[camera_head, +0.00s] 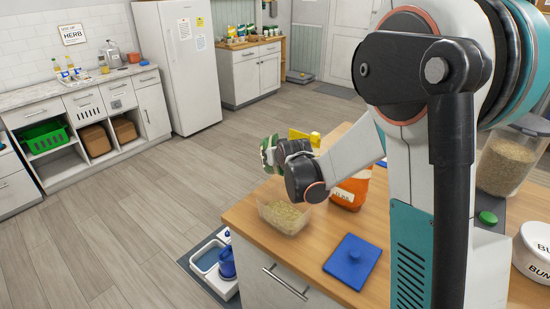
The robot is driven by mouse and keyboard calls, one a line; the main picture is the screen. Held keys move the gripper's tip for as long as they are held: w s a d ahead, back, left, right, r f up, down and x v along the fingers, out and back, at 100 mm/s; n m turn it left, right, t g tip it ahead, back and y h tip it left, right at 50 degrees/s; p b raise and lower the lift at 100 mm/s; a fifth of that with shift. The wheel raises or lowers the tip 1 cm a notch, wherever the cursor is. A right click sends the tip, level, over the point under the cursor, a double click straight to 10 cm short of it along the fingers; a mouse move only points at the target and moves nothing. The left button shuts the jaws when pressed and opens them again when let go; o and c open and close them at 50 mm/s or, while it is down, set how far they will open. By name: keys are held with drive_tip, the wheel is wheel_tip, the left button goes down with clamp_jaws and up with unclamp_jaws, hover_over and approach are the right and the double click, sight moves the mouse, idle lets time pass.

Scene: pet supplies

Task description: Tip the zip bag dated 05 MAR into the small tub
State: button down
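A clear tub (284,216) holding pale greenish-tan grains stands near the left corner of the wooden counter. My gripper (272,152) is above and slightly behind this tub in the picture, mostly hidden by my dark wrist. A small green and white thing shows at its far end, and a yellow piece (305,137) shows just to its right. I cannot tell whether either is a bag or what is held. No date label is readable, so the 05 MAR zip bag cannot be picked out.
A large clear bin of brown pellets (507,163) and a white bowl (533,252) are at right. My arm hides much of the counter (318,262).

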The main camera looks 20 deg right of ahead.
drive_tip(key=shift+f+t+b, duration=0.75)
drive_tip(key=shift+t+b, duration=0.05)
drive_tip(key=shift+b, duration=0.5)
drive_tip(key=shift+s+r+t+b, duration=0.2)
drive_tip(key=shift+r+t+b, duration=0.1)
drive_tip(key=shift+t+b, duration=0.5)
drive_tip(key=shift+s+r+t+b, duration=0.15)
drive_tip(key=shift+r+t+b, duration=0.15)
drive_tip(key=shift+t+b, duration=0.45)
drive_tip(key=shift+s+a+r+t+b, duration=0.1)
drive_tip(key=shift+s+r+t+b, duration=0.1)
drive_tip(key=shift+r+t+b, duration=0.5)
drive_tip(key=shift+s+r+t+b, duration=0.1)
drive_tip(key=shift+s+t+b, duration=0.2)
drive_tip(key=shift+b, duration=0.65)
drive_tip(key=shift+s+r+t+b, duration=0.35)
drive_tip(key=shift+t+b, duration=0.35)
drive_tip(key=shift+b, duration=0.25)
drive_tip(key=shift+s+r+t+b, duration=0.25)
drive_tip(key=shift+r+t+b, duration=0.3)
drive_tip(key=shift+b, duration=0.4)
drive_tip(key=shift+s+r+t+h, duration=0.35)
drive_tip(key=shift+t+h, duration=0.05)
drive_tip(key=shift+t, duration=0.4)
